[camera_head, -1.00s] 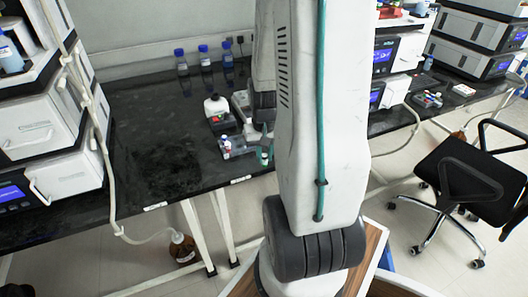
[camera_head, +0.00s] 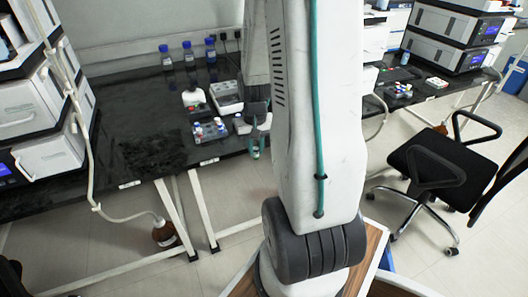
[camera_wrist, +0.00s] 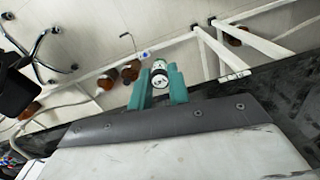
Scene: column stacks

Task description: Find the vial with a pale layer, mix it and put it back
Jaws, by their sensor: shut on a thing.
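My gripper (camera_head: 257,141) has teal fingers and is shut on a small vial (camera_head: 256,154) at the front edge of the black bench. The vial's lower end shows below the fingertips, with a greenish band. In the wrist view, the vial (camera_wrist: 160,78) sits between the two teal fingers (camera_wrist: 161,88), seen from its capped end, over the floor. Any pale layer in it is too small to tell. A rack with several capped vials (camera_head: 209,130) stands on the bench to the left of my gripper. My arm hides part of the bench.
A white-and-dark device (camera_head: 193,98) and a grey box (camera_head: 227,96) stand behind the rack. Several blue-capped bottles (camera_head: 188,54) stand at the wall. White instruments (camera_head: 45,135) are stacked at the left. A black chair (camera_head: 430,165) is at the right. The bench's left middle is clear.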

